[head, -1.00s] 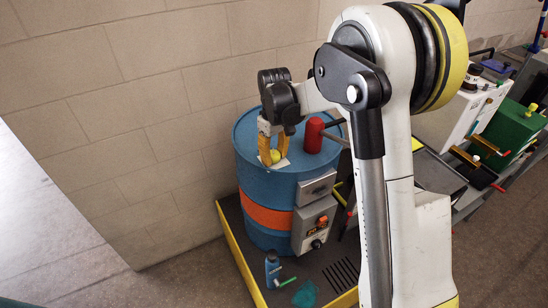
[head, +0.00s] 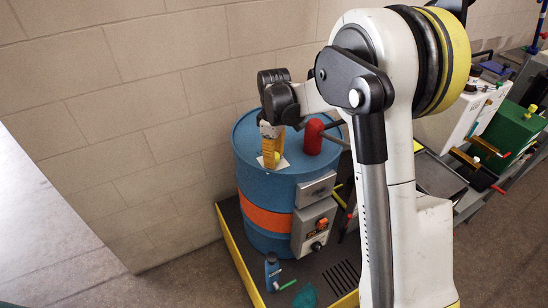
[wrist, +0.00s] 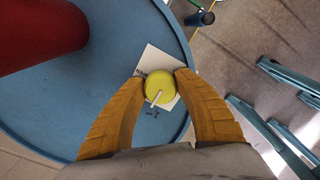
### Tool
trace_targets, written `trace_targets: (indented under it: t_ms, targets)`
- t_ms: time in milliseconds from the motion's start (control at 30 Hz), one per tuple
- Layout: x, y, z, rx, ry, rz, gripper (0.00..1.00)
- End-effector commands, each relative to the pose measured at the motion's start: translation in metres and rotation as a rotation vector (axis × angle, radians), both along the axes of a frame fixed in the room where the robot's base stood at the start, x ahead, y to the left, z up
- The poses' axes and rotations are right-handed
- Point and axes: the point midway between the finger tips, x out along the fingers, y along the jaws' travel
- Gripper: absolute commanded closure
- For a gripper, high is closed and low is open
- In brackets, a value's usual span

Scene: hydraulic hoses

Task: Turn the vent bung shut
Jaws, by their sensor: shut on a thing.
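The vent bung (wrist: 160,84) is a round yellow cap with a white pointer line on it. It sits on a pale square plate (wrist: 157,58) with small dark marks, on top of the blue drum (head: 240,150). In the wrist view the pointer aims down and slightly left, toward a dark mark on the plate. My gripper (wrist: 160,80) has its two orange fingers shut on the bung from left and right. In the head view my gripper (head: 275,160) comes down from above, and the fingers partly hide the bung (head: 277,155).
A red cylinder (head: 313,137) stands on the drum close to the right of my gripper. A grey control box (head: 314,229) is on the drum's front. A blue bottle (head: 272,272) stands on the yellow-edged tray (head: 237,262). A wall is close behind the drum.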

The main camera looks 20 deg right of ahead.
Motion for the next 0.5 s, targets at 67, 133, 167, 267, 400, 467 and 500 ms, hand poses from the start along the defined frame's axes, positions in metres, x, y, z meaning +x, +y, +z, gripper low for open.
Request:
trace_targets:
  t_ms: [67, 133, 167, 267, 400, 467, 500]
  targets:
    - [-0.0005, 0.0002, -0.0005, 0.000, 0.001, 0.001, 0.93]
    - [-0.0005, 0.0002, -0.0005, 0.000, 0.001, 0.001, 0.93]
    - [-0.0005, 0.0002, -0.0005, 0.000, 0.001, 0.001, 0.93]
    - [-0.0005, 0.0002, -0.0005, 0.000, 0.001, 0.000, 0.60]
    - [-0.0003, 0.0003, -0.0004, 0.001, 0.001, 0.000, 0.40]
    - [-0.0002, 0.0002, -0.0003, 0.001, 0.001, 0.000, 0.40]
    - [-0.0002, 0.0002, -0.0003, 0.000, 0.000, 0.000, 0.40]
